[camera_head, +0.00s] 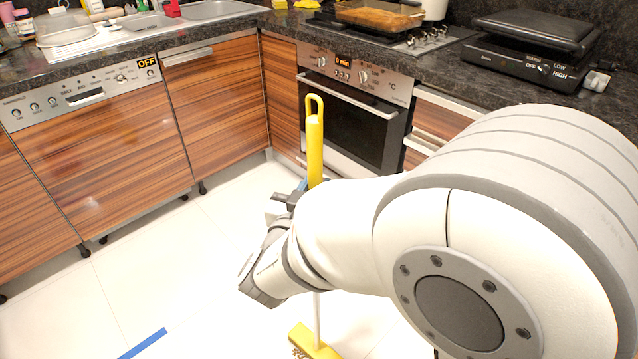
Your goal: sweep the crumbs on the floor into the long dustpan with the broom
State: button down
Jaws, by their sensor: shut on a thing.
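The broom stands upright in the middle of the view, with a yellow grip (315,150) that ends in a loop, a pale stick and a yellow head (314,344) at the bottom edge. My gripper (303,192) is shut on the broom at the lower part of its yellow grip. My white arm comes in from the right and hides part of the stick. The broom head is low at the floor; I cannot tell whether it touches. Brown bristles or bits show at its left end. I see no long dustpan and no clear crumbs in this view.
A blue strip (143,343) lies on the white tiled floor (180,270). Wood-grain cabinets with a dishwasher (95,150) stand at the left, and an oven (350,115) stands behind the broom. My arm hides the right side.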

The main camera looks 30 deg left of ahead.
jog(key=shift+s, duration=0.1)
jog(key=shift+s+a+r+p, duration=0.1)
jog(key=shift+s+a+p, duration=0.15)
jog(key=shift+s, duration=0.45)
jog(key=shift+s+a+p, duration=0.1)
jog(key=shift+s+a, duration=0.1)
jog(key=shift+s, duration=0.45)
jog(key=s, duration=0.1)
jog(key=s+a, duration=0.1)
jog(key=shift+s+r+p, duration=0.15)
jog(key=shift+s+p, duration=0.2)
jog(key=shift+s, duration=0.15)
jog(key=shift+s+a+p, duration=0.15)
jog(key=shift+s, duration=0.55)
jog(key=shift+s+a+p, duration=0.15)
jog(key=shift+s, duration=0.65)
